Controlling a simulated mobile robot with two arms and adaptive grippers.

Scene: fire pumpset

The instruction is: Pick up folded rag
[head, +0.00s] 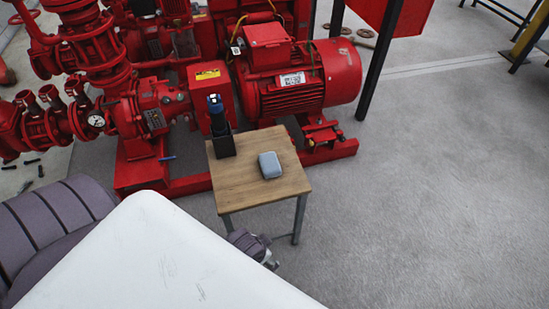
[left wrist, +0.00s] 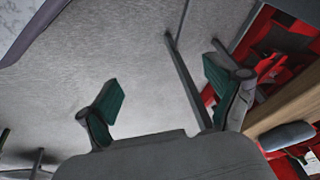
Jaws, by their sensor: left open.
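The folded rag (head: 270,165) is a small blue-grey pad lying flat on the wooden top of a small table (head: 230,185). In the left wrist view the rag (left wrist: 287,136) shows at the lower right, on the table top (left wrist: 285,105). My left gripper (left wrist: 162,78) is open and empty, its two green-padded fingers wide apart beside the table, with the rag outside them. In the head view, part of the left gripper (head: 265,250) shows below the table's front edge, mostly hidden by my white body. My right gripper is not in view.
A black holder (head: 222,146) with a dark, blue-topped tool (head: 216,108) stands on the table left of the rag. A red pump and motor set (head: 300,75) stands close behind. Table legs (head: 299,218) are near my gripper. The floor (head: 420,190) at right is clear.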

